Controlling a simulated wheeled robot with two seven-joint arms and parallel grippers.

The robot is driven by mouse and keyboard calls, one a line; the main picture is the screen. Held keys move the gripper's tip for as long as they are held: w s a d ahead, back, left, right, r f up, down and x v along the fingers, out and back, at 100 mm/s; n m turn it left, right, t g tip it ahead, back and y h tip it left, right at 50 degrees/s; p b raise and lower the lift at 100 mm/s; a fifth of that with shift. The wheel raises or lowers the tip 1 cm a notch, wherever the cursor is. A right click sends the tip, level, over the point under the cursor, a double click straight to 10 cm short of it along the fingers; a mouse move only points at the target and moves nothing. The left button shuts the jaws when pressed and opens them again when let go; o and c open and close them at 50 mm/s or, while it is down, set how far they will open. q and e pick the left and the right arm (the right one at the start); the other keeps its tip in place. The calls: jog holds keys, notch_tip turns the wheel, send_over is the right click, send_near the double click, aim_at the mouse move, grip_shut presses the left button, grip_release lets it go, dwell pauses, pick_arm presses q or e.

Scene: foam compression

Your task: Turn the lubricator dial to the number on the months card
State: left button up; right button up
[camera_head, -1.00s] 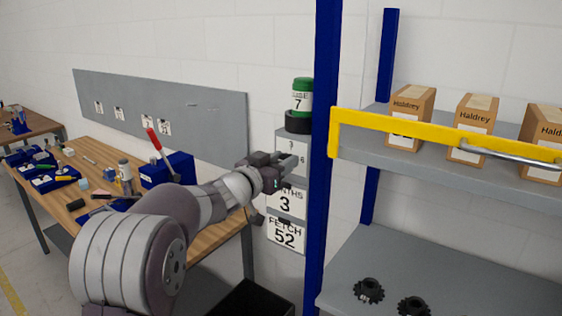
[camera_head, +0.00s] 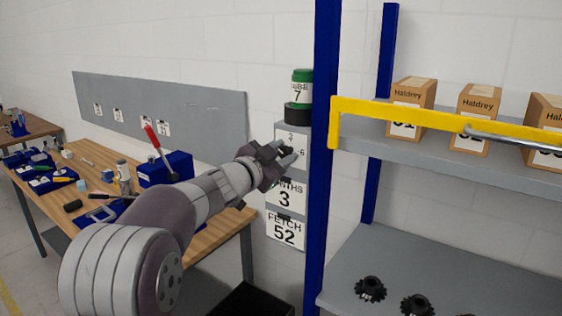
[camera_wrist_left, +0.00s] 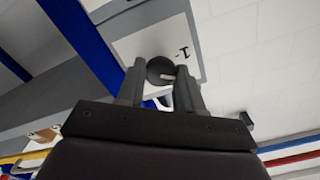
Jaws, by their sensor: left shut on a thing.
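The lubricator's dark round dial (camera_wrist_left: 157,66) shows in the left wrist view, in front of a white number plate (camera_wrist_left: 135,45). A light mark sits on the dial and a 1 shows beside it. My left gripper (camera_head: 289,158) is shut on the dial, one finger on each side of it. In the head view the gripper hides the dial; a 3 and a 6 show on the plate (camera_head: 291,138) around it. The months card (camera_head: 284,197) hangs below and reads 3; its heading is partly covered. My right gripper is not in view.
A green-capped canister (camera_head: 302,76) marked 7 stands above the plate on a black base. A card reading FETCH 52 (camera_head: 286,231) hangs below. A blue post (camera_head: 322,150) and shelf with Haldrey boxes (camera_head: 409,103) stand close right. A cluttered workbench (camera_head: 212,232) lies left.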

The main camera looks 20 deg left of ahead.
pick_arm(q)
jog(key=m+b, duration=0.2)
jog(key=m, duration=0.3)
jog(key=shift+f+m+b, duration=0.15)
jog(key=shift+m+b, duration=0.15)
jog(key=shift+b, duration=0.1)
jog(key=m+b, duration=0.2)
jog(key=m, duration=0.3)
jog(key=shift+m, duration=0.3)
jog(key=shift+b, duration=0.3)
jog(key=o, duration=1)
jog(key=shift+d, duration=0.1)
jog(key=shift+s, duration=0.15)
